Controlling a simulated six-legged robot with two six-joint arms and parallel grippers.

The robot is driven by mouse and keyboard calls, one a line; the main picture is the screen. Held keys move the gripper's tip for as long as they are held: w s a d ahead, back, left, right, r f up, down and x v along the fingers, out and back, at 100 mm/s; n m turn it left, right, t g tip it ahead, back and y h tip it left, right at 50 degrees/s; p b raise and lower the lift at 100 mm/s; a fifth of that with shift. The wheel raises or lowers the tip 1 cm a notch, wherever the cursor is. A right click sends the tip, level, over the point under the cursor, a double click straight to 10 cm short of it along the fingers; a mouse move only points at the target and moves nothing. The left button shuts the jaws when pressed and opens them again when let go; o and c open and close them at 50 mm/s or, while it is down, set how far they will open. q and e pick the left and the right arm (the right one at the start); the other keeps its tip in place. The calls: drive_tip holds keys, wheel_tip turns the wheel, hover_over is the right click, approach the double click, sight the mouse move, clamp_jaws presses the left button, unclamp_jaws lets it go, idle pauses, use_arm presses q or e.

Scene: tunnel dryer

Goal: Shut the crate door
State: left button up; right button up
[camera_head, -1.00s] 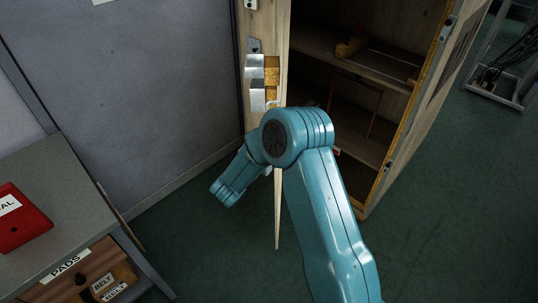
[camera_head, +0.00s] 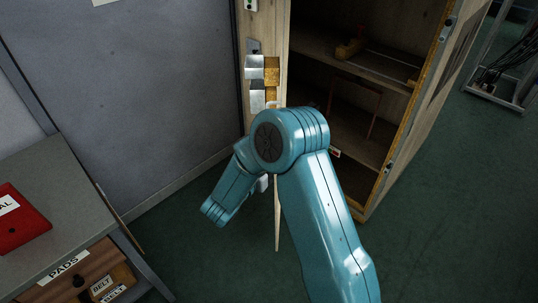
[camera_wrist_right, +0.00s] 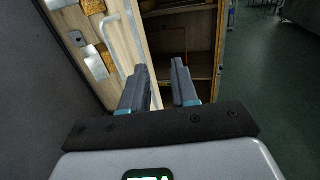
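The crate (camera_head: 438,110) is a tall wooden cabinet with shelves, and its front is open. Its wooden door (camera_head: 267,22) stands swung out on the left, seen nearly edge-on, with metal and yellow blocks on its face. In the right wrist view the door (camera_wrist_right: 115,50) carries a pale bar handle (camera_wrist_right: 127,45). My right gripper (camera_wrist_right: 160,66) is open, fingers apart, pointing toward the door's free edge and the crate opening. The door edge shows between the fingers; I cannot tell whether they touch it. In the head view my right arm hides this gripper. My left gripper is not in view.
A grey desk (camera_head: 75,205) with a red box (camera_head: 20,222) and labelled drawers stands at the left. A grey wall panel (camera_head: 130,90) lies behind the door. A metal frame (camera_head: 500,90) stands at the far right. Green floor (camera_head: 440,240) is clear right of my arm.

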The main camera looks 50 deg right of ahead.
idle(0.3)
drive_tip(key=s+a+b, duration=0.2)
drive_tip(key=a+b, duration=0.1)
drive_tip(key=a, duration=1.3)
drive_tip(key=shift+s, duration=0.15)
drive_tip(key=shift+r, duration=0.1)
